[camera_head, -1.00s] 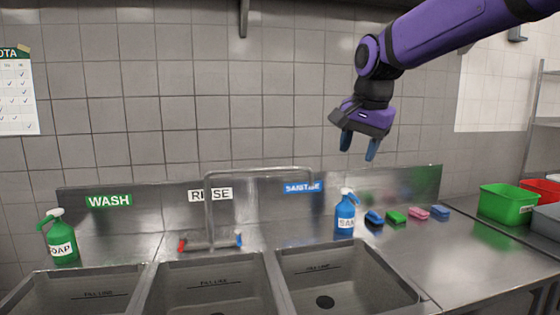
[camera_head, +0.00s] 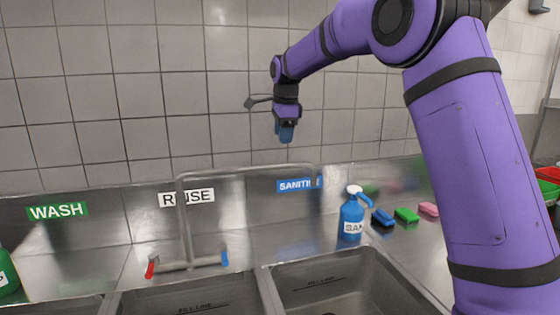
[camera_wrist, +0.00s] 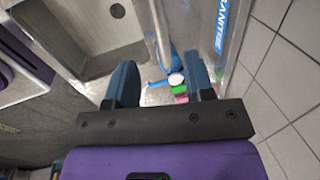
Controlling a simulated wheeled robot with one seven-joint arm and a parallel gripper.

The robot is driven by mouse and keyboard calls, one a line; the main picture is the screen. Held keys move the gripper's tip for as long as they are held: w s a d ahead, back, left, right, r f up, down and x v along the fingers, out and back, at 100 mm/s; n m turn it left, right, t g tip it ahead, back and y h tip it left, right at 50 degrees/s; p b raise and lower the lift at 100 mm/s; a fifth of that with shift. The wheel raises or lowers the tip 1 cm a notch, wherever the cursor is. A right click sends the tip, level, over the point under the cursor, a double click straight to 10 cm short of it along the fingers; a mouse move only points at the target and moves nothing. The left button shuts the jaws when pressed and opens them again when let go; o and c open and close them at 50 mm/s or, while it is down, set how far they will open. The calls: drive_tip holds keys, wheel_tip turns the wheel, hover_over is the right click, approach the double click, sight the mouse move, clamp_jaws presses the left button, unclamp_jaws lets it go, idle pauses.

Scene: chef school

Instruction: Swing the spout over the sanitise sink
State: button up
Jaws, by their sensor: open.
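The metal spout (camera_head: 245,171) is a thin pipe at the top of the tap's riser (camera_head: 184,225). It reaches right from the rinse sink (camera_head: 200,300), and its end stands in front of the SANITISE label (camera_head: 297,184). The sanitise sink (camera_head: 335,285) is the right-hand basin. My gripper (camera_head: 285,132) is open and empty, pointing down, and appears above the spout in the head view. In the wrist view, the spout pipe (camera_wrist: 159,25) appears beyond the gap between my fingers (camera_wrist: 161,88). I cannot tell the distance between them.
Red (camera_head: 150,268) and blue (camera_head: 224,258) tap handles flank the riser. The tiled wall (camera_head: 120,90) is behind. Part of a green bottle (camera_head: 8,275) shows at left.

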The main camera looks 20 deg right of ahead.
sight(282, 164)
drive_tip(key=f, duration=0.3)
drive_tip(key=w+f, duration=0.1)
drive_tip(key=f, duration=0.5)
drive_tip(key=shift+w+f, duration=0.3)
drive_tip(key=shift+w, duration=0.1)
drive_tip(key=shift+s, duration=0.1)
clamp_jaws()
